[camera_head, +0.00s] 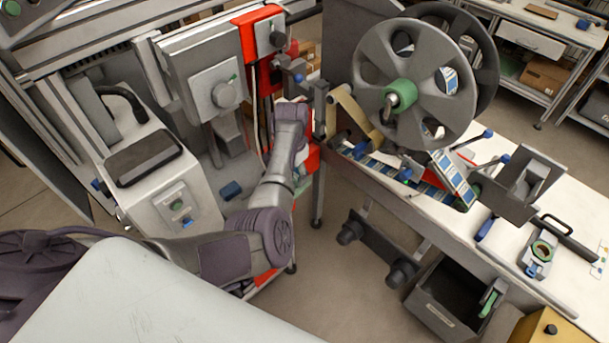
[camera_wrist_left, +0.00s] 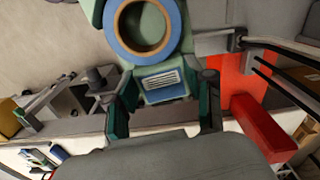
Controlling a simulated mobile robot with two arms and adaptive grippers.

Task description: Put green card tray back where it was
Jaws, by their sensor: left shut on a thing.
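My left gripper (camera_wrist_left: 165,80) shows in the wrist view with its two dark fingers, green on their inner sides, closed on a pale green piece. I take this piece to be the green card tray (camera_wrist_left: 163,84); it has a blue panel with a white label between the fingers. A blue ring (camera_wrist_left: 112,30) around a round opening sits at its far end. In the head view my left arm reaches up between the grey machine and the bench; its gripper and the held piece are hard to make out there. My right gripper is not in view.
A large grey reel (camera_head: 455,95) with a green hub stands over the white bench (camera_head: 400,205). A grey machine with a red frame (camera_head: 248,35) stands at the left. A dark bin (camera_head: 440,315) hangs below the bench. A grey holder with a green ring (camera_head: 541,250) lies at the right.

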